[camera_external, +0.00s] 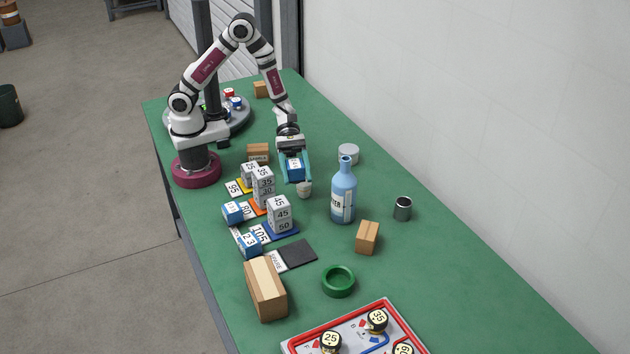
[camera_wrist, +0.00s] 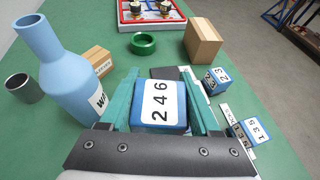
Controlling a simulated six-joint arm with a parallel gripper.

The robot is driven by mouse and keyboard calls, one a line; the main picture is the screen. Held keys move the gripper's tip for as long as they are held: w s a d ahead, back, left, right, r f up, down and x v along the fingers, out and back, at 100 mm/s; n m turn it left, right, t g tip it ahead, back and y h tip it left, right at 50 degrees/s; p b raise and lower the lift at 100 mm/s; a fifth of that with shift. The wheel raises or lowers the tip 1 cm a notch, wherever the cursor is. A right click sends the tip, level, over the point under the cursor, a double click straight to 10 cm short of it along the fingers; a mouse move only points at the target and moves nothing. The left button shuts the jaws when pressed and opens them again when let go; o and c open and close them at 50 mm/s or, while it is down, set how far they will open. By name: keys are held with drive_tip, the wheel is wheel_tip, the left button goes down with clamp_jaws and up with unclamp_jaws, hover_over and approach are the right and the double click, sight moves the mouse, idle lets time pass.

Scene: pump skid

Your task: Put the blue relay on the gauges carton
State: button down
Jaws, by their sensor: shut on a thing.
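My gripper (camera_external: 295,178) is shut on a blue relay (camera_wrist: 160,103) with a white label reading 246, held between teal fingers. The held relay also shows in the external view (camera_external: 295,167), above the table. Small brown cartons stand on the table: one (camera_external: 258,152) with a label near my base, and one (camera_external: 367,237) right of the blue bottle, which shows lettering in the wrist view (camera_wrist: 96,58). I cannot read which is the gauges carton. Two other blue blocks (camera_external: 232,212) (camera_external: 249,245) lie on the left side.
A blue bottle (camera_external: 343,193) stands close to the right of my gripper. Grey numbered blocks (camera_external: 280,214) stand in stacks on the left. A large carton (camera_external: 265,290), a green ring (camera_external: 338,281), a dark cup (camera_external: 402,208) and a red-edged tray (camera_external: 300,347) are farther forward.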

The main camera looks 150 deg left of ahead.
drive_tip(key=w+d+r+m+g+h, duration=0.1)
drive_tip(key=w+d+r+m+h, duration=0.2)
drive_tip(key=w+d, duration=0.9)
drive_tip(key=w+d+r+m+g+h, duration=0.1)
drive_tip(key=w+d+r+m, duration=0.2)
drive_tip(key=d, duration=0.7)
drive_tip(key=w+d+r+g+h, duration=0.2)
drive_tip(key=w+d, duration=0.3)
drive_tip(key=d, duration=0.5)
hover_over(259, 287)
wheel_tip(259, 287, down, 7)
drive_tip(key=shift+r, duration=0.2)
drive_tip(key=shift+f, duration=1.9)
drive_tip(key=shift+f, duration=0.1)
drive_tip(key=shift+c, duration=0.6)
unclamp_jaws()
